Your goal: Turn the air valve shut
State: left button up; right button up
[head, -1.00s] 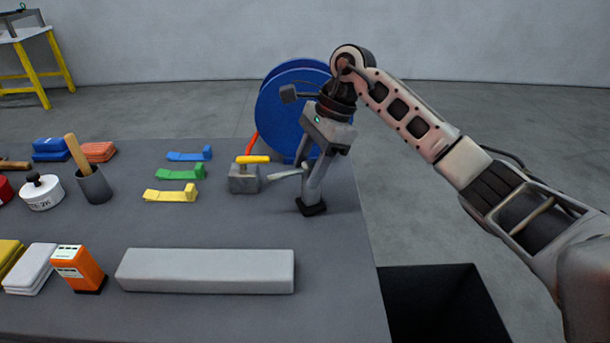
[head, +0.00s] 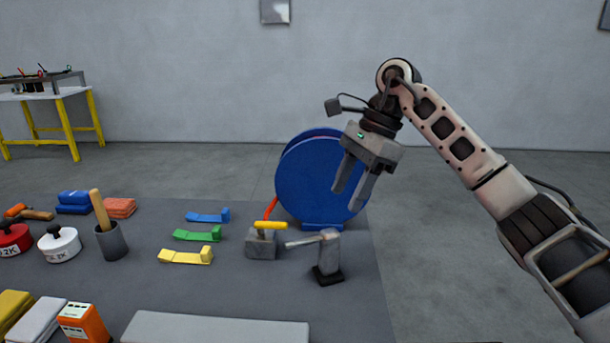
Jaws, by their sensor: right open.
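The air valve is a grey block (head: 261,246) with a yellow lever (head: 270,226) on top, and it stands on the table left of the reel. The lever lies roughly left to right in the picture. A red hose (head: 271,207) rises behind the block. A grey tool with a side nozzle (head: 329,250) stands upright on a black foot just right of the valve. My right gripper (head: 354,200) is open and empty, raised above and to the right of the tool, in front of the blue reel. My left gripper is out of view.
A large blue reel (head: 318,180) stands at the table's back right. Yellow, green and blue clips (head: 197,235) lie left of the valve. A cup with a wooden handle (head: 111,242), a white weight (head: 60,245) and a grey bar (head: 215,328) are also on the table (head: 345,300).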

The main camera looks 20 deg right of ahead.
aim_at(261, 226)
jog(key=k, duration=1)
